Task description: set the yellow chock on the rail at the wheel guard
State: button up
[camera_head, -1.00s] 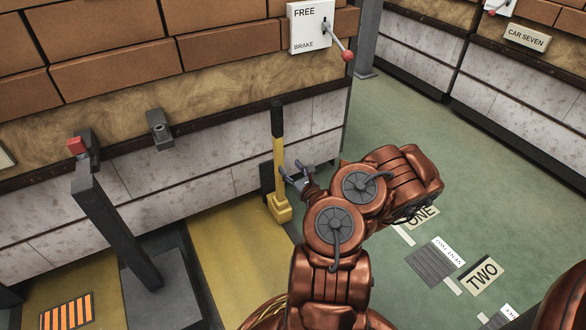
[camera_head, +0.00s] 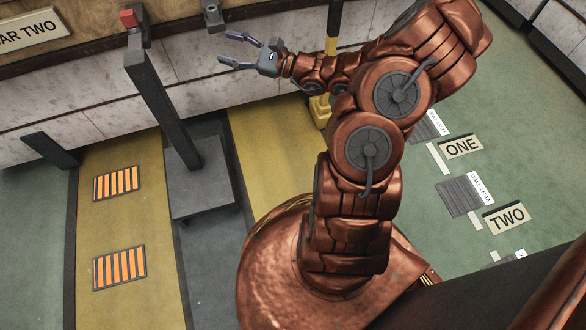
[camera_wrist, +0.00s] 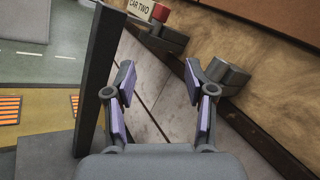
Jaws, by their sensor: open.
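A tall yellow piece with a black upper end, which looks like the yellow chock (camera_head: 321,108), stands on the floor by the white wall, partly hidden behind my arm. Its black upper part (camera_head: 334,14) shows above the arm. My gripper (camera_head: 224,49) is to its left and higher, with its fingers spread and pointing left. In the wrist view my gripper (camera_wrist: 160,78) is open with nothing between its purple pads; only the wall is behind them. I cannot tell which part is the rail or the wheel guard.
A small grey bracket (camera_head: 211,14) is on the wall above the gripper. Orange-striped floor plates (camera_head: 117,183) lie at left.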

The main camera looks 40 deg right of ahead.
jog(key=s+a+r+n+g+y, duration=0.2)
jog(key=s+a+n+g, duration=0.4)
jog(key=a, duration=0.3)
jog(key=s+a+r+n+g+y, duration=0.1)
jog(key=s+a+n+g, duration=0.55)
jog(key=a, duration=0.35)
jog(key=s+f+n+g+h, duration=0.2)
jog(key=s+n+g+h, duration=0.15)
jog(key=s, duration=0.45)
jog(key=s+f+n+g+h, duration=0.25)
jog(key=s+g+h, duration=0.2)
jog(key=s, duration=0.45)
jog(key=s+d+n+t+h, duration=0.1)
jog(key=s+d+n+h, duration=0.1)
jog(key=s+d+h, duration=0.1)
jog(key=s+d+n+t+h, duration=0.1)
jog(key=s+d+n+h, duration=0.1)
jog(key=d+h, duration=0.3)
jog(key=d, duration=0.3)
jog(key=shift+s+r, duration=0.35)
jog(key=shift+s, duration=0.05)
jog(key=shift+a+r, duration=0.1)
